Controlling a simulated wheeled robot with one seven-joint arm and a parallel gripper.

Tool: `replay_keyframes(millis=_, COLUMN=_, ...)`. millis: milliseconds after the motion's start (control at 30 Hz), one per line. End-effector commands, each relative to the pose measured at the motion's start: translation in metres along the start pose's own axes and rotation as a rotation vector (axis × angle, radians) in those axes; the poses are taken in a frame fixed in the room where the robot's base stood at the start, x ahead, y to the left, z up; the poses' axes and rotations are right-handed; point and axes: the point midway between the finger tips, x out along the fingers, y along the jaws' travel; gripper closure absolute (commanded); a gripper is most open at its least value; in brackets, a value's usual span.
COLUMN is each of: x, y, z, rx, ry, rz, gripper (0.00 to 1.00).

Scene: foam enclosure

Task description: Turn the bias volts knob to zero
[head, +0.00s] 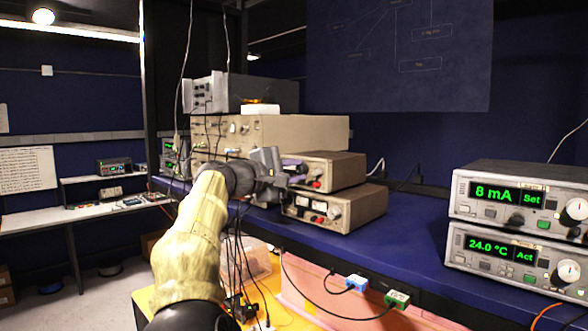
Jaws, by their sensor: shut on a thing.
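My gripper (290,170) is in the middle of the head view, at the left part of the front panel of the upper small beige instrument (337,171). It is shut on what seems to be a knob there. The fingers hide the knob, so neither its pointer nor its setting shows. No bias volts label is readable at this size. Red terminals (317,184) show on the panel just right of the fingers.
A second small beige instrument (355,208) with meters sits directly below. A large beige unit (315,131) stands behind. Two displays reading 8 mA (495,193) and 24.0 °C (489,244) stand at right. Cables hang near my arm. The blue bench (415,235) is clear between them.

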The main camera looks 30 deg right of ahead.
Motion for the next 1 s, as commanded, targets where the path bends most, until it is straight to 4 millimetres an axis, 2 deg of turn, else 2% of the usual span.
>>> replay_keyframes(millis=300, x=-0.0001, y=0.0013, z=0.0002, rx=-0.146, ry=-0.003, rz=0.002, gripper=1.0)
replay_keyframes(millis=800, x=0.0, y=0.0004, z=-0.0002, rx=-0.172, ry=-0.004, rz=0.002, gripper=1.0)
replay_keyframes(millis=833, x=0.0, y=0.0003, z=-0.0002, rx=-0.172, ry=-0.004, rz=0.002, gripper=0.73)
replay_keyframes(millis=867, x=0.0, y=0.0003, z=-0.0002, rx=-0.172, ry=-0.004, rz=0.002, gripper=0.68)
replay_keyframes(millis=1000, x=0.0, y=0.0002, z=-0.0002, rx=-0.172, ry=-0.004, rz=0.001, gripper=0.68)
